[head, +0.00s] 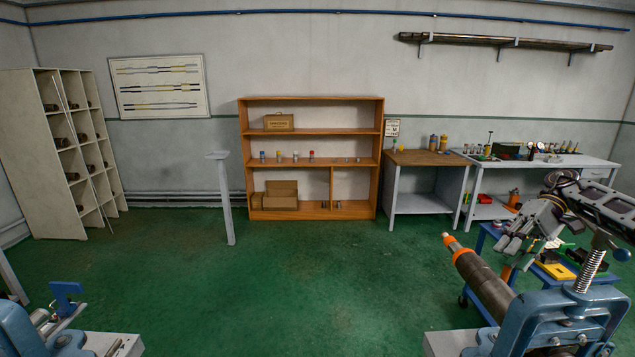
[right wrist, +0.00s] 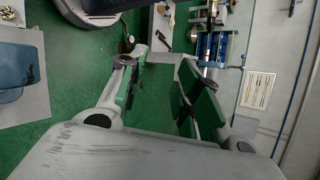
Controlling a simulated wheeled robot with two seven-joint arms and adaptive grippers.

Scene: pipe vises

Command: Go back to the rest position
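My right gripper (head: 515,240) is in the head view at the right, raised above the dark pipe (head: 485,284) and close to its orange-ringed end. The pipe lies tilted in the blue right vise (head: 565,318). In the right wrist view my right gripper (right wrist: 165,70) has its fingers apart with only green floor between them, so it is open and empty. My left gripper is in neither view. The blue left vise (head: 22,330) shows in part at the lower left of the head view.
A blue cart (head: 550,275) with tools stands behind the pipe. A workbench (head: 545,162) and a wooden-topped table (head: 425,158) are along the back wall, beside an orange shelf (head: 312,100). A grey post stand (head: 226,200) stands left of it. The middle green floor (head: 300,280) is clear.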

